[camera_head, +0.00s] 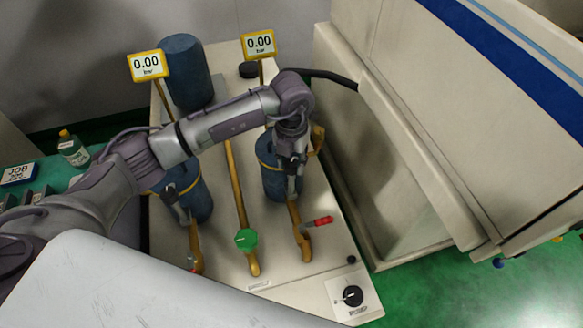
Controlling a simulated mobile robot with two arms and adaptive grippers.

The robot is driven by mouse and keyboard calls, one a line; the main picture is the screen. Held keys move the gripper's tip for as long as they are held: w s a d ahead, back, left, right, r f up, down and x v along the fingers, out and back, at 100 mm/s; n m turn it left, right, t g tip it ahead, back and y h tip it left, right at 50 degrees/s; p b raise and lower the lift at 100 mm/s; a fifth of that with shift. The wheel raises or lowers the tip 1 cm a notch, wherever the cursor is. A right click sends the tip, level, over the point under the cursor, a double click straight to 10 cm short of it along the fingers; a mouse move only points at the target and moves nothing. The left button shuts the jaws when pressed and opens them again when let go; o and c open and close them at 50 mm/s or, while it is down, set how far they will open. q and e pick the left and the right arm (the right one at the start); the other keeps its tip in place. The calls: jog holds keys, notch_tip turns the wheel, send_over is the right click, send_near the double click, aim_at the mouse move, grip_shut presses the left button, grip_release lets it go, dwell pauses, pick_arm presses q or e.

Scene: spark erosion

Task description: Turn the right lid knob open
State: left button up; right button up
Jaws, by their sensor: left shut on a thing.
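My left gripper (291,163) reaches in from the left over the right blue canister (274,186). Its fingers point down at the canister's lid and are shut on the right lid knob, which the gripper and wrist mostly hide. A yellow part (317,140) shows beside the wrist at the lid's right edge. The left blue canister (200,206) stands under my left forearm, partly hidden. My right gripper is not in view.
A red-handled valve (322,221) sits on the right yellow pipe, and a green knob (246,239) on the middle pipe. Two gauges read 0.00 bar (148,65) (259,44). A beige machine (390,160) stands close on the right. A black dial (352,296) is at the front.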

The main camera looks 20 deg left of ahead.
aim_at(292, 162)
pick_arm(q)
jog(key=m+b, duration=0.9)
jog(key=b, duration=0.1)
jog(key=shift+f, duration=0.2)
jog(key=shift+r+m+b, duration=0.2)
jog(key=shift+m+b, duration=1.25)
jog(key=shift+m, duration=0.05)
jog(key=o, duration=1.1)
jog(key=shift+o, duration=0.2)
notch_tip(292, 162, up, 12)
